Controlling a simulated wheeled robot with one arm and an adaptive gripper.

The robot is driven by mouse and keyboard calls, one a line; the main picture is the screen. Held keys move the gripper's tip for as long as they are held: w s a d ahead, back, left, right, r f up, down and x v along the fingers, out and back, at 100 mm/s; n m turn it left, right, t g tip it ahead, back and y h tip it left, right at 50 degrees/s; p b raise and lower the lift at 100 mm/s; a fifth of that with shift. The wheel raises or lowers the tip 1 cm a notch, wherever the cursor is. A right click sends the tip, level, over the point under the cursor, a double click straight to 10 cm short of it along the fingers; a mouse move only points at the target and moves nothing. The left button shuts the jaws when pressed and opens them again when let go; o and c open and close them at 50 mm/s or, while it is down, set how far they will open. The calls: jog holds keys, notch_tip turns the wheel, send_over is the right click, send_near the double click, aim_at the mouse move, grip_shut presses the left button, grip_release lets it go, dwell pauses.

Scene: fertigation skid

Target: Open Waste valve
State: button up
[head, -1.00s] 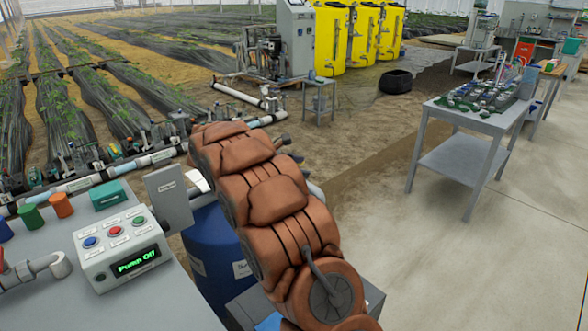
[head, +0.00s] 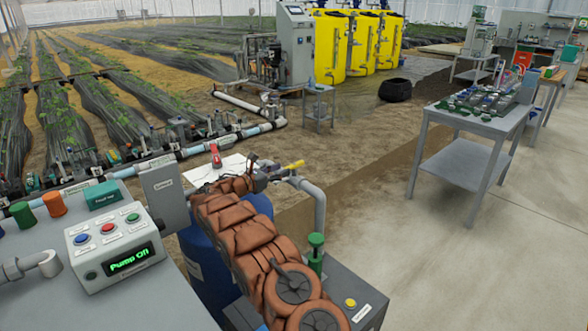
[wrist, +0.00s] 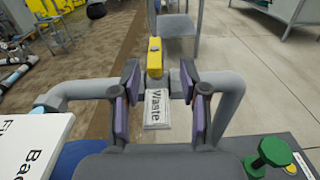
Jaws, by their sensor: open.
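The Waste valve's yellow handle (wrist: 155,57) stands just beyond my fingertips in the wrist view, roughly centred between them. It appears to point away from me, across the grey pipe. A white label reading "Waste" (wrist: 157,108) shows between the fingers. Whether a finger touches the pipe or valve cannot be told. In the head view the yellow handle (head: 293,165) is at the right of my gripper (head: 266,173). The valve body is mostly hidden there.
Grey pipe (head: 318,205) bends down right of the valve. A red-handled valve (head: 215,155) and white sign (head: 205,172) are to the left. A green knob (head: 316,254) and yellow button (head: 351,303) are near my arm. The pump control box (head: 114,250) and blue barrel (head: 205,262) stand left.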

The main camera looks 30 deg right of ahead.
aim_at(294, 164)
jog(key=shift+w+d+f, duration=0.15)
jog(key=shift+w+d, duration=0.15)
jog(key=shift+d, duration=1)
jog(key=shift+w+d+f, duration=0.15)
jog(key=shift+w+d, duration=0.1)
jog(key=shift+d, duration=1)
jog(key=shift+w+d+f, duration=0.15)
jog(key=shift+w+d, duration=0.15)
jog(key=shift+d, duration=1)
grip_shut()
